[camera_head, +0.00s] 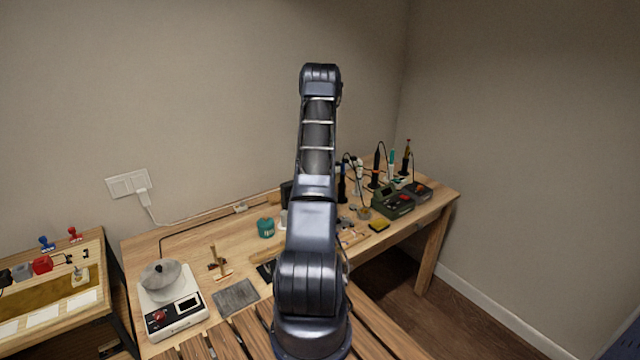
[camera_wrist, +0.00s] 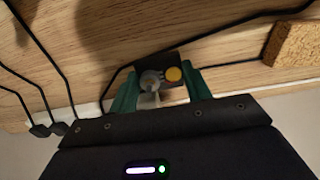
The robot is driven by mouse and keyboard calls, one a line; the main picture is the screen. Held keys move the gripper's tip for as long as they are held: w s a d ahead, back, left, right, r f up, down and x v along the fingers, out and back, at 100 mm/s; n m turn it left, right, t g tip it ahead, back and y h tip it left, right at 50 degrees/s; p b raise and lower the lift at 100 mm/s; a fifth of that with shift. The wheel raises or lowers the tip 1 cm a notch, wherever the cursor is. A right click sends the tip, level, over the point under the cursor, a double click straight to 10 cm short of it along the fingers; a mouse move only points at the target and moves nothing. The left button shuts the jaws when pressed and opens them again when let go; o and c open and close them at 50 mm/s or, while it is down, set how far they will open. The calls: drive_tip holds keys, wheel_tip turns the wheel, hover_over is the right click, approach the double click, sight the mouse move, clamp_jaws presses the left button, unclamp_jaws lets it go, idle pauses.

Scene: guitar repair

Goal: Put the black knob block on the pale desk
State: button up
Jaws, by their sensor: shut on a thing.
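My gripper (camera_wrist: 160,88) shows in the wrist view with its two green fingers shut on the black knob block (camera_wrist: 172,62). The block is dark, with a grey knob and a yellow round knob facing the camera. Pale wood of the desk (camera_wrist: 105,45) lies behind it; I cannot tell whether the block touches the wood. In the head view the pale desk (camera_head: 190,250) stands against the wall, and my arm hides my gripper.
Black cables and a brown cork-like block (camera_wrist: 295,43) lie near my gripper. The desk holds a scale with a pot (camera_head: 175,310), a grey mat (camera_head: 236,296), a teal jar (camera_head: 265,228) and a green device (camera_head: 393,203). Upright tools crowd its right end. Another bench stands left.

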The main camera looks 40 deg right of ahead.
drive_tip(key=shift+f, duration=2)
drive_tip(key=shift+f, duration=0.1)
drive_tip(key=o, duration=1)
drive_tip(key=shift+c, duration=0.2)
